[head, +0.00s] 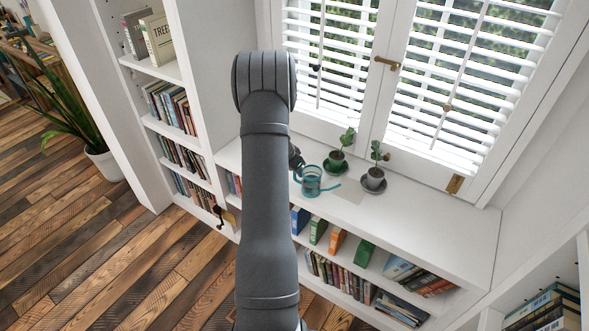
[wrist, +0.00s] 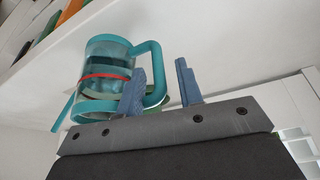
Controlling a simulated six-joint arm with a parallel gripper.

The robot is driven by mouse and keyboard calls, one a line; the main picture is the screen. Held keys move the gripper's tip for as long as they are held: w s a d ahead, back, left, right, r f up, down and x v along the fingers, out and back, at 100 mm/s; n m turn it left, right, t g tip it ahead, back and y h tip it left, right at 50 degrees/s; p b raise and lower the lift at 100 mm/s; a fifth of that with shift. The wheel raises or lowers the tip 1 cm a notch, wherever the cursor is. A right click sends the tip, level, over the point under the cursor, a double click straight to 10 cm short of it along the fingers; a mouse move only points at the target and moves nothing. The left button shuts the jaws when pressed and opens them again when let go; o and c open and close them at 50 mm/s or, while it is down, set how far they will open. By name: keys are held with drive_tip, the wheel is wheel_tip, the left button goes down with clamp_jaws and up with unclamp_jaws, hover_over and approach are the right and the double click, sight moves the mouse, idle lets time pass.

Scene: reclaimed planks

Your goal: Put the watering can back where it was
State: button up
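The teal, see-through watering can (head: 312,182) is at the white shelf top below the window, just right of my arm. Its spout points right. In the wrist view the can (wrist: 105,78) has a red band and a thick teal handle (wrist: 158,72). My gripper (wrist: 160,88) is open there, its blue fingers apart. The left finger is by the can's body, at the handle's opening. The right finger stands clear of the handle, with a gap. In the head view my arm hides most of the gripper. I cannot tell whether the can touches the shelf top.
Two small potted plants on dark saucers stand close by, one (head: 337,158) behind the can and one (head: 375,180) to its right. A faint pale rectangle (head: 346,194) lies beside the can. The shelf top (head: 440,215) is clear farther right. Books fill the shelves below.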

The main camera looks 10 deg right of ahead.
drive_tip(key=v, duration=1.2)
drive_tip(key=shift+r, duration=0.2)
drive_tip(key=shift+w+f, duration=0.1)
drive_tip(key=x, duration=1.2)
drive_tip(key=shift+r, duration=1.5)
